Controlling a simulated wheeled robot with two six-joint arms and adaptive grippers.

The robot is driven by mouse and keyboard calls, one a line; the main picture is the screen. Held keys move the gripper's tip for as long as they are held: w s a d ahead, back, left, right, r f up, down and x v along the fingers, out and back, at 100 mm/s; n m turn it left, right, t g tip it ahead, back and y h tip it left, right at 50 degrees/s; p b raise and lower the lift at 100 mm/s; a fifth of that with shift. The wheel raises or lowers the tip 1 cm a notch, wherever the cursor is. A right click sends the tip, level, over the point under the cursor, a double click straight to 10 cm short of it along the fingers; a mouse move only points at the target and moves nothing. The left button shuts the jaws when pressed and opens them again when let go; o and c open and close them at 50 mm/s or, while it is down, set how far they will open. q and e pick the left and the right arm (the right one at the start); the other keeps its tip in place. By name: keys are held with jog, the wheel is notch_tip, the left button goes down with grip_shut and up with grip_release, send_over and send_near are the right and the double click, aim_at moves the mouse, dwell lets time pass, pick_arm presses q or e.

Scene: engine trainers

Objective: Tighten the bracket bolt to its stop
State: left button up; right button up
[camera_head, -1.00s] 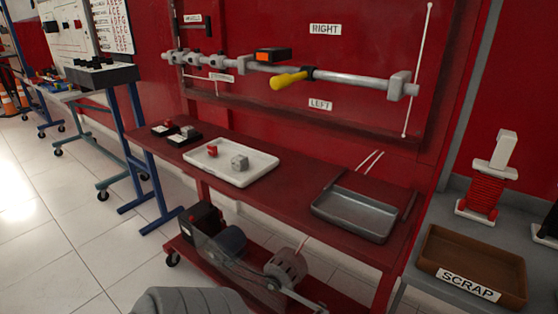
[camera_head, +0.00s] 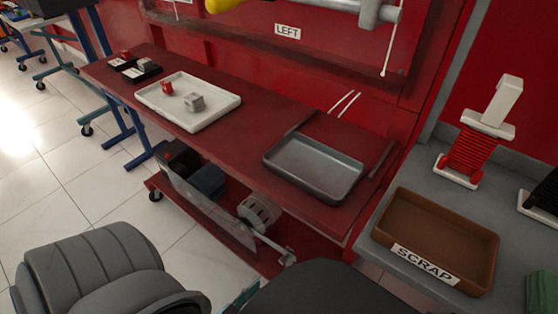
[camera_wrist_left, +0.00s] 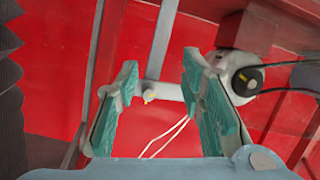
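My left gripper (camera_wrist_left: 160,72) is open in the left wrist view, with two teal-padded fingers apart and nothing between the pads. A round black knob with a yellow centre (camera_wrist_left: 248,80) sits on a pale mount to the right. I cannot tell which of these, if any, is the bracket bolt. In the head view, the grey bar's end bracket (camera_head: 376,12) and a yellow handle (camera_head: 222,5) are cut off by the top edge. My right gripper is not in view.
The red bench holds a white tray (camera_head: 216,119) with a red and a grey block, and an empty grey tray (camera_head: 316,190). A brown SCRAP tray (camera_head: 391,228) sits on the grey counter at right. A LEFT label (camera_head: 287,32) is on the red board.

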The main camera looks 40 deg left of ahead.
pick_arm(q)
jog(key=s+r+n+t, duration=0.1)
jog(key=s+r+t, duration=0.3)
jog(key=s+r, duration=0.1)
send_near(281, 263)
jog(key=w, duration=0.5)
jog(key=shift+a+r, duration=0.1)
jog(key=shift+r, duration=0.15)
jog(key=w, duration=0.3)
jog(key=shift+w, duration=0.6)
grip_shut()
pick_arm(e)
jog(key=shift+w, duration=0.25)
